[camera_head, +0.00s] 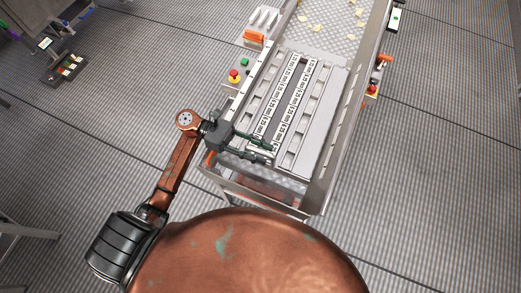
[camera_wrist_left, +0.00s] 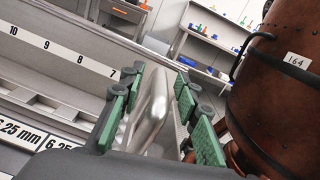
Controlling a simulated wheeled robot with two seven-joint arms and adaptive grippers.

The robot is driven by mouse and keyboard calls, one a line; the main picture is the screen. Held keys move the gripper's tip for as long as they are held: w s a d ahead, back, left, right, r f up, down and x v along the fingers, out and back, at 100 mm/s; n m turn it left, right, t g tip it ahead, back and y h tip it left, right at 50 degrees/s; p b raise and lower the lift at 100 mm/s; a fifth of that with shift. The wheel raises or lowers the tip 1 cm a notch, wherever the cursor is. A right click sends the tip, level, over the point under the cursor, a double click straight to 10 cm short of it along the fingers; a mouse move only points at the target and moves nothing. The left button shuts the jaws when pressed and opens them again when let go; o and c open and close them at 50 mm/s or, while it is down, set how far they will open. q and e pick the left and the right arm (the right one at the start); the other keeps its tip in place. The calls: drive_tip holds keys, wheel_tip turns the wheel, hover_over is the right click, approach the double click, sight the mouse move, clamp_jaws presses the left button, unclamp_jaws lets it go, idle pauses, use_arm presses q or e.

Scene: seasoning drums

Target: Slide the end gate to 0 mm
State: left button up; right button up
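My left gripper (camera_head: 268,150) reaches in from the left over the near end of the metal slide deck (camera_head: 316,120), with its two fingers apart. In the left wrist view, its green-padded fingers (camera_wrist_left: 158,108) stand on either side of a smooth, rounded metal piece (camera_wrist_left: 155,105). A gap shows by the right finger, and I cannot tell whether the left finger touches the metal. This piece may be the end gate or its grip. A numbered scale (camera_wrist_left: 62,53) reading 10 to 7 runs along the left, and the 0 mark is not visible. My right gripper is not in view.
Printed label strips (camera_head: 302,72) run along the deck, including a "6.25 mm" label (camera_wrist_left: 20,133). A tall metal side wall (camera_head: 345,110) bounds the deck's right. A red stop button (camera_head: 234,75) sits at the left.

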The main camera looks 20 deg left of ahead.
use_arm(q)
clamp_jaws()
idle(0.6)
